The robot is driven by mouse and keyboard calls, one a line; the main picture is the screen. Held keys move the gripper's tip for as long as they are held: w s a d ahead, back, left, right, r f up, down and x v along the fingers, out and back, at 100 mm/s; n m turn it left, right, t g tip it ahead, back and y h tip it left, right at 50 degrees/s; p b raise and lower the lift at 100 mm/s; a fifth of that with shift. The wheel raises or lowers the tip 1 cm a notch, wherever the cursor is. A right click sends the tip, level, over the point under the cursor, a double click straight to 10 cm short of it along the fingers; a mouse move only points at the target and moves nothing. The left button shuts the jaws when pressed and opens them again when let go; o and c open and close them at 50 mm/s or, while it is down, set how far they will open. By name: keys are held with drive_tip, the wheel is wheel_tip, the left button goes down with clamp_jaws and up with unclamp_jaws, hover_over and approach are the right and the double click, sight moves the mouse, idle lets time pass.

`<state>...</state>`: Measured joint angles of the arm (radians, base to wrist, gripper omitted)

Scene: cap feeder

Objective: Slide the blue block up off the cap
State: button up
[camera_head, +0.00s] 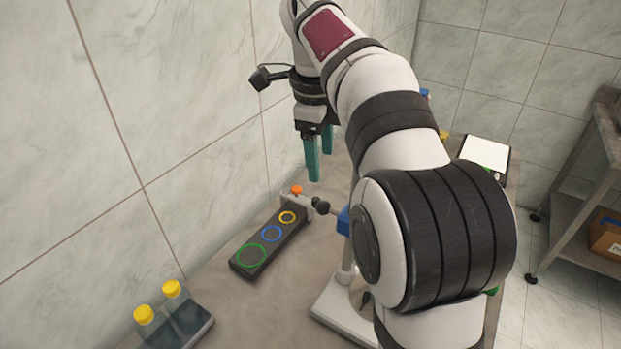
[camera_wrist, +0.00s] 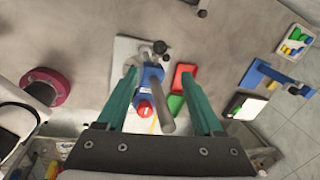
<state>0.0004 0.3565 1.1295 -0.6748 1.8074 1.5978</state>
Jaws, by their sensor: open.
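The blue block (camera_head: 343,220) shows in the head view beside a grey rod on the stand with a white base (camera_head: 338,312), partly hidden by my arm. In the wrist view a blue part (camera_wrist: 152,76) lies in line between my fingers, with a round red piece (camera_wrist: 145,108) at its near end. I cannot tell whether that piece is the cap. My gripper (camera_head: 320,166) has green fingers pointing down, apart and empty, above and to the left of the blue block. It also shows in the wrist view (camera_wrist: 160,74). No contact with the block is visible.
A dark panel (camera_head: 262,247) with green, blue and yellow rings has an orange knob (camera_head: 297,189) at its far end. Yellow-capped bottles (camera_head: 172,288) stand lower left. Red (camera_wrist: 184,74) and green pieces lie beside the stand. The tiled wall is close on the left.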

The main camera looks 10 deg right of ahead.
sight(324, 203)
drive_tip(key=f, duration=0.4)
drive_tip(key=w+d+f, duration=0.1)
drive_tip(key=f, duration=0.4)
drive_tip(key=w+f, duration=0.1)
drive_tip(key=f, duration=0.3)
drive_tip(key=shift+d+f, duration=0.15)
drive_tip(key=shift+d, duration=0.05)
clamp_jaws()
idle(0.7)
